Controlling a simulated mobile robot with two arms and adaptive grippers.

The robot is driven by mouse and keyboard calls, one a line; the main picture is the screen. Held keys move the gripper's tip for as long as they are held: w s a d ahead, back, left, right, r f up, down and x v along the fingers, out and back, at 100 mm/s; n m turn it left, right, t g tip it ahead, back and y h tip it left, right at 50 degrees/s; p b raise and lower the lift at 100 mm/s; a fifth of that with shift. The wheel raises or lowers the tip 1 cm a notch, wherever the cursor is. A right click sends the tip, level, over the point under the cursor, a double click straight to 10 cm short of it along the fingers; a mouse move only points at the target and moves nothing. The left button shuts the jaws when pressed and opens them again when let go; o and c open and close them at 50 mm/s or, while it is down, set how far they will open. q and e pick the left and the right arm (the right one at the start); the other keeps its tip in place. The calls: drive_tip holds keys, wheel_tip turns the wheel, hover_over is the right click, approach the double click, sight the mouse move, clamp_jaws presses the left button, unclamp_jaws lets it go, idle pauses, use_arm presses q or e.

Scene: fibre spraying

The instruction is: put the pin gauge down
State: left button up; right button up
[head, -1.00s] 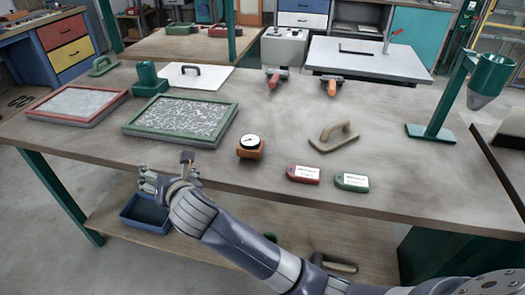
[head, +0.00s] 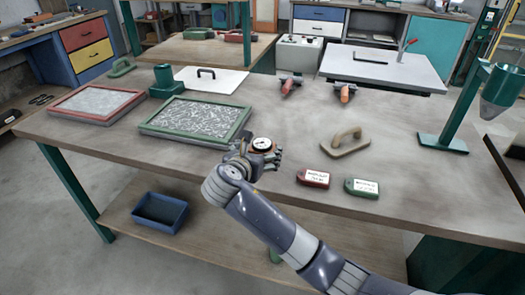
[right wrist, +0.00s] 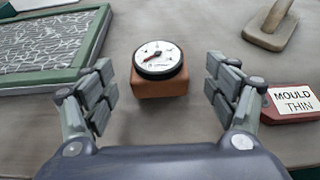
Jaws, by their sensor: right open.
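The pin gauge, a round white dial with a black rim on an orange-brown block, stands upright on the workbench near its front edge. In the head view the gauge (head: 262,144) is partly hidden behind my right gripper (head: 262,157). In the right wrist view the gauge (right wrist: 159,60) sits ahead, between the spread fingers of my right gripper (right wrist: 160,88). The gripper is open and empty, with a gap on both sides of the gauge. My left gripper is not in view.
A green-framed tray (head: 198,138) lies left of the gauge. Red (head: 313,178) and green (head: 362,187) tags lie to its right, with a beige float (head: 345,143) behind them. A green stand (head: 450,115) is at far right. A blue bin (head: 159,212) sits on the lower shelf.

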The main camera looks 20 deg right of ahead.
sight(262, 144)
drive_tip(key=x, duration=0.5)
drive_tip(key=shift+r, duration=0.1)
drive_tip(key=c, duration=1.4)
drive_tip(key=shift+r, duration=0.1)
drive_tip(key=shift+r, duration=0.3)
drive_tip(key=r, duration=0.2)
drive_tip(key=shift+s+a+r, duration=0.2)
drive_tip(key=shift+s+r, duration=0.05)
drive_tip(key=shift+r, duration=0.15)
drive_tip(key=s+a, duration=0.1)
drive_tip(key=s, duration=0.4)
drive_tip(key=s+a+r, duration=0.1)
drive_tip(key=s+a, duration=0.1)
drive_tip(key=s, duration=0.2)
drive_tip(key=s+a, duration=0.1)
drive_tip(key=s, duration=0.4)
drive_tip(key=shift+s+a+r, duration=0.15)
drive_tip(key=shift+s+r, duration=0.1)
drive_tip(key=shift+s, duration=0.1)
